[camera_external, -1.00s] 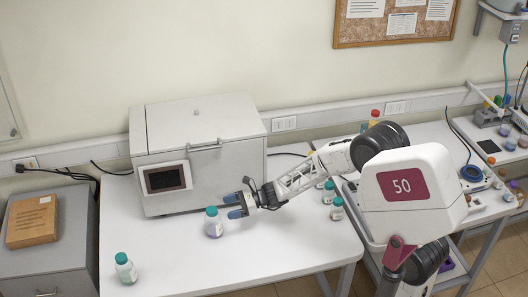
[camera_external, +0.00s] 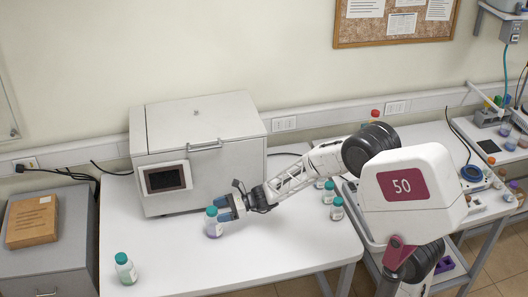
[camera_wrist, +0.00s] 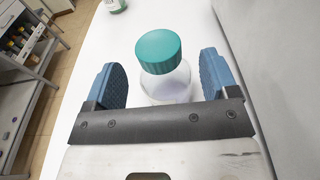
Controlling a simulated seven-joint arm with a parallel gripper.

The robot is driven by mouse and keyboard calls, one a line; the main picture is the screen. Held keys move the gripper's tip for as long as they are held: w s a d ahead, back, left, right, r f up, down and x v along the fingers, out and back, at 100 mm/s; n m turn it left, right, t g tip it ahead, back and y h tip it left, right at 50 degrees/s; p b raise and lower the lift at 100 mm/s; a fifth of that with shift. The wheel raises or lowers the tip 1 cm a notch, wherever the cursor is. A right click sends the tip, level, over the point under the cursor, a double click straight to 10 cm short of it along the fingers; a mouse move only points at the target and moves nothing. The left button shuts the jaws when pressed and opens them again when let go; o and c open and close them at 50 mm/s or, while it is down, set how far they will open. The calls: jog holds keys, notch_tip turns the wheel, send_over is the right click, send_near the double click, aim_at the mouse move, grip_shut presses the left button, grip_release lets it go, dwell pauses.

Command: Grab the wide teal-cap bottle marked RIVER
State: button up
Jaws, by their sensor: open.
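A wide teal-capped bottle (camera_external: 213,224) with purplish contents stands upright on the white table in front of the grey machine. In the wrist view the bottle (camera_wrist: 165,75) stands between the two blue fingers of my gripper (camera_wrist: 165,82), with a gap on each side. My gripper (camera_external: 226,207) is open around it in the external view. No RIVER marking is legible on it. Another teal-capped bottle (camera_external: 125,269) stands at the table's front left. More teal-capped bottles (camera_external: 336,209) stand to the right, by my arm; their labels are too small to read.
The grey machine (camera_external: 200,150) with a dark screen stands close behind my gripper. The front middle of the white table (camera_external: 250,258) is clear. A grey cabinet (camera_external: 50,240) with a brown box stands at the left.

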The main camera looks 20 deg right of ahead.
aim_at(209, 218)
jog(key=shift+a+f, duration=0.15)
jog(key=shift+a, duration=0.7)
jog(key=shift+a+f, duration=0.15)
jog(key=shift+a, duration=0.7)
jog(key=shift+f, duration=0.1)
grip_shut()
